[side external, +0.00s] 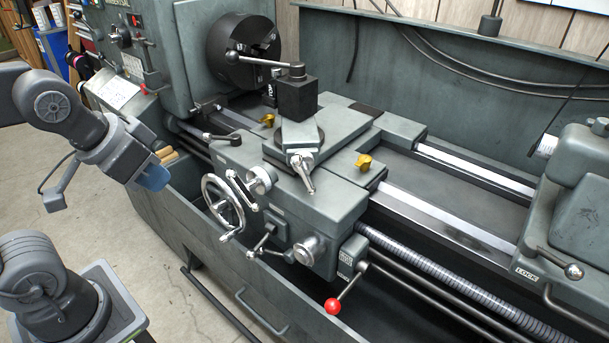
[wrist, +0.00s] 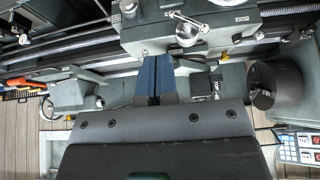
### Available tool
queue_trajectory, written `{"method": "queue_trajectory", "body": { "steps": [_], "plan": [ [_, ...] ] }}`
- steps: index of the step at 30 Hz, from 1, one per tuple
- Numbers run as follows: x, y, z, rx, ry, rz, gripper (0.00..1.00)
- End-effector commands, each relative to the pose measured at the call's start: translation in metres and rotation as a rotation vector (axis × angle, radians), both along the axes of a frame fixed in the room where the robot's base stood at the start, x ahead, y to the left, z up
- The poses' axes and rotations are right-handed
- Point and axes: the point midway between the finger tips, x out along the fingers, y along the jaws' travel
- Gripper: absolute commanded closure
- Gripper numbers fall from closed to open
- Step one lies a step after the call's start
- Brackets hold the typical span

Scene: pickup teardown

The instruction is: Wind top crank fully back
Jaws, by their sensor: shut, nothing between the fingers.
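The top crank (side external: 303,170) is a bright metal handle on the front end of the top slide, below the black tool post (side external: 297,98). Its arm slants down toward the front right in the side view. My gripper (side external: 152,177) is at the left, in front of the headstock and well apart from the crank. Its blue fingers are shut and empty; they also show in the wrist view (wrist: 152,80), pressed together with only a thin line between them. I cannot tell the top crank for certain in the wrist view.
A large spoked handwheel (side external: 223,205) and smaller levers stand out from the carriage front. A red-knobbed lever (side external: 333,305) sits lower right. The lever on the tool post (side external: 262,60) reaches left toward the chuck (side external: 243,50). The tailstock (side external: 575,200) is at the right. Open floor lies at the left.

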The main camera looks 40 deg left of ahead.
Motion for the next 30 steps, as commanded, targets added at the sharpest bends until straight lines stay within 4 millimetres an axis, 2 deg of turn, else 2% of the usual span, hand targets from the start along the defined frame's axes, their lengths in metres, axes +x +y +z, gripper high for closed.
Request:
{"method": "queue_trajectory", "body": {
  "steps": [14,19,23,26,30],
  "plan": [
    [0.000,0.000,0.000,0.000,0.000,0.000,1.00],
    [0.003,0.000,-0.003,0.040,0.041,-0.040,0.84],
    [0.011,0.000,-0.015,0.180,0.165,-0.167,0.71],
    [0.023,0.000,-0.027,0.350,0.293,-0.310,0.62],
    [0.046,-0.002,-0.041,0.617,0.451,-0.509,0.62]
  ]
}}
